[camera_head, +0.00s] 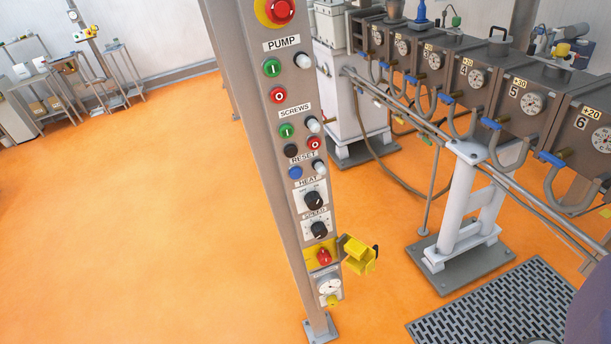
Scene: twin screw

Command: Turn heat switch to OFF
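The heat switch (313,200) is a black rotary knob on a pale plate, under the label HEAT, on the grey control column (252,150). Its exact pointer position is too small to read. A similar black knob (319,230) sits just below it under another label. My gripper does not show clearly in this view, and nothing is seen touching the heat switch.
Above the heat switch are several push buttons, with a red emergency button (280,11) at the top. A red switch (324,256) and a yellow part (359,256) sit lower. The machine barrel (480,80) stands right. A floor grate (495,305) lies front right. Orange floor (150,210) is clear left.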

